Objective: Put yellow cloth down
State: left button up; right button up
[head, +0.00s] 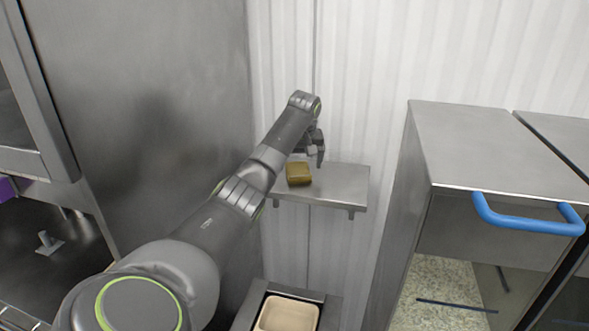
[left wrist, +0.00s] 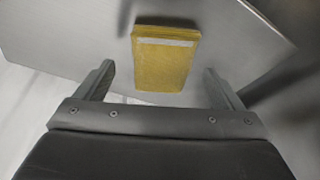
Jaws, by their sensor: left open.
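The yellow cloth (head: 298,174) is a small folded block lying on the metal wall shelf (head: 341,186). In the left wrist view the cloth (left wrist: 164,62) lies on the grey shelf surface (left wrist: 85,40), beyond the fingertips and between their lines. My left gripper (head: 312,160) is above the shelf, just by the cloth, with its fingers spread. In the left wrist view the left gripper (left wrist: 160,80) is open with nothing between its fingers. My right gripper is not in view.
A tall steel cabinet wall (head: 165,95) stands close on the left of my arm. A steel unit with a blue handle (head: 530,219) is on the right. A beige container (head: 288,315) sits below the shelf. The shelf's right part is clear.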

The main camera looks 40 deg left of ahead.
aim_at(297, 168)
pick_arm(q)
jog(key=a+f, duration=0.2)
jog(key=shift+w+a+f, duration=0.2)
jog(key=shift+w+f, duration=0.15)
jog(key=shift+d+r, duration=0.15)
jog(key=shift+d, duration=0.15)
jog(key=shift+d+r, duration=0.15)
jog(key=shift+d, duration=0.2)
jog(key=shift+c, duration=0.4)
jog(key=shift+s+d+r, duration=0.1)
jog(key=shift+d+r, duration=0.05)
jog(key=shift+d, duration=0.05)
jog(key=shift+c, duration=2.5)
jog(key=shift+a, duration=0.15)
jog(key=shift+c, duration=1.2)
jog(key=shift+a, duration=0.15)
jog(key=c, duration=0.3)
jog(key=shift+f, duration=0.2)
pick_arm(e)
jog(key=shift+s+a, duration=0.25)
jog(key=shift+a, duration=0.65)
